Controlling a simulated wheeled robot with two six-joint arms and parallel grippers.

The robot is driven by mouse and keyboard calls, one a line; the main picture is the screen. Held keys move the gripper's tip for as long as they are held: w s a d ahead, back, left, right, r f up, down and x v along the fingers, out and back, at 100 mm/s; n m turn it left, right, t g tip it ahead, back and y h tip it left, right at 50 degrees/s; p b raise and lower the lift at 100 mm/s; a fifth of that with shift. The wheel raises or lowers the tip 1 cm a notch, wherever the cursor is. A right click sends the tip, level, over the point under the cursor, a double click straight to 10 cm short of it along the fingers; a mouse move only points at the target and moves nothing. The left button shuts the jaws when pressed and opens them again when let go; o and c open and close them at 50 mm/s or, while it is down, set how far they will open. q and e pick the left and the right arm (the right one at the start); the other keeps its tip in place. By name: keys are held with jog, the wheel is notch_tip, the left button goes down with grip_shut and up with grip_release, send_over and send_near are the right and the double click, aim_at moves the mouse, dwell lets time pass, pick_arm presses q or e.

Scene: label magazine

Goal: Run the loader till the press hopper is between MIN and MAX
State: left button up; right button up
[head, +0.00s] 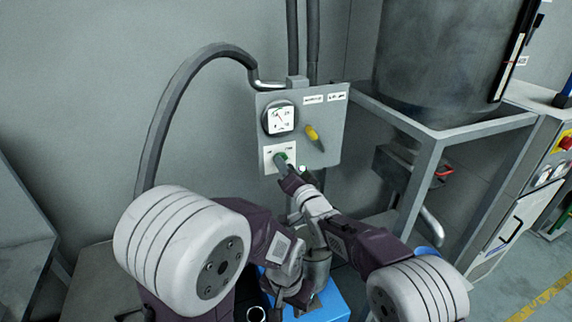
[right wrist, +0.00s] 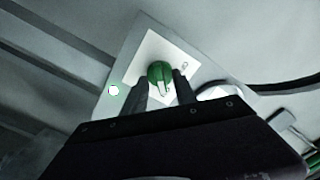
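My right gripper (head: 281,166) is at the green knob. In the right wrist view, its fingers (right wrist: 162,92) stand apart on either side of the green knob (right wrist: 160,72), which has a white pointer. Contact is not clear. My left gripper (head: 277,304) hangs low near the bottom edge, its fingers indistinct. A large grey cylindrical vessel (head: 440,60) carries a black-and-white upright strip (head: 514,50); its level is unreadable.
A metal frame (head: 425,175) bears the vessel. A small white lamp (head: 302,168) sits beside the knob; it looks lit in the right wrist view (right wrist: 113,90). A blue box (head: 325,300) stands below my arms. A cabinet (head: 512,230) with a red button stands at right.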

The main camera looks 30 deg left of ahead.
jog(key=shift+w+a, duration=0.1)
jog(key=shift+a, duration=0.15)
jog(key=shift+d, duration=0.1)
grip_shut()
jog(key=shift+f+n+b, duration=0.15)
jog(key=shift+n+b, duration=5.95)
jog(key=shift+n, duration=2.8)
